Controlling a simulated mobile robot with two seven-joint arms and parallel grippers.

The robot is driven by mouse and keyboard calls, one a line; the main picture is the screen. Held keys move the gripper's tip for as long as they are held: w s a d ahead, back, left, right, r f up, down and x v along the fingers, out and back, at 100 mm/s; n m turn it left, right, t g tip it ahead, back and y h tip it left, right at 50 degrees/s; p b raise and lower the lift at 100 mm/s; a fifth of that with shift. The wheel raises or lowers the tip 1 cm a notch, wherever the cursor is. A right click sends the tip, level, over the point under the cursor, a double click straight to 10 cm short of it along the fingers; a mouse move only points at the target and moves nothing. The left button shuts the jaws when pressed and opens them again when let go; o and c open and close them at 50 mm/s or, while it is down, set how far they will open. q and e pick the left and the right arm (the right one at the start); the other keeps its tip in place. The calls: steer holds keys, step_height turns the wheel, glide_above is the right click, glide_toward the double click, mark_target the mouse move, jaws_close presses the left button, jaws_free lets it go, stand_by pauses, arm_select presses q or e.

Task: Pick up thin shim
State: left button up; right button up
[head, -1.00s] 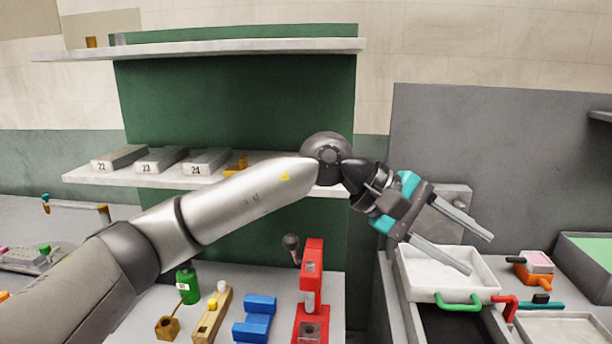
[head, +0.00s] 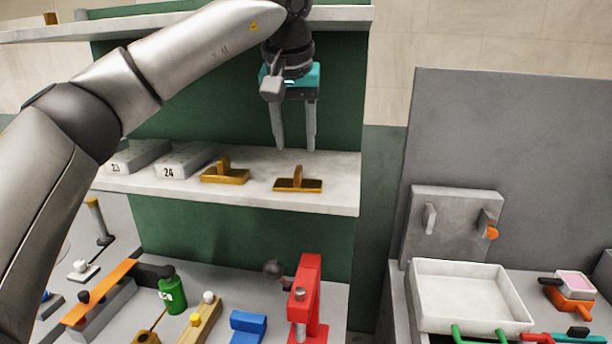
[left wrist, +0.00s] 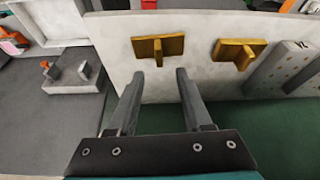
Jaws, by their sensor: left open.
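Two brass pieces with raised upright grips lie on the middle shelf, the right brass piece (head: 298,186) and the left brass piece (head: 222,177). I cannot tell for certain which is the thin shim. My left gripper (head: 295,149) is open and empty, fingers pointing down, above and apart from the right piece. In the left wrist view, the left gripper (left wrist: 160,73) has its fingertips just short of that right piece (left wrist: 157,47). The other piece (left wrist: 238,53) lies farther right there. My right gripper is not in view.
Grey blocks marked 23 (head: 137,155) and 24 (head: 185,160) stand left of the brass pieces on the shelf (head: 340,190). An upper shelf (head: 345,14) runs above. Below stand a red press (head: 305,300) and a white tray (head: 468,292).

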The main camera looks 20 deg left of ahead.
mark_target(298, 170)
arm_select(q)
steer(key=shift+s+x, duration=0.2)
steer(key=shift+x, duration=0.75)
steer(key=x, duration=0.4)
steer(key=shift+d+f+p, duration=0.15)
steer(key=shift+f+p, duration=0.2)
steer(key=shift+f, duration=0.25)
jaws_close()
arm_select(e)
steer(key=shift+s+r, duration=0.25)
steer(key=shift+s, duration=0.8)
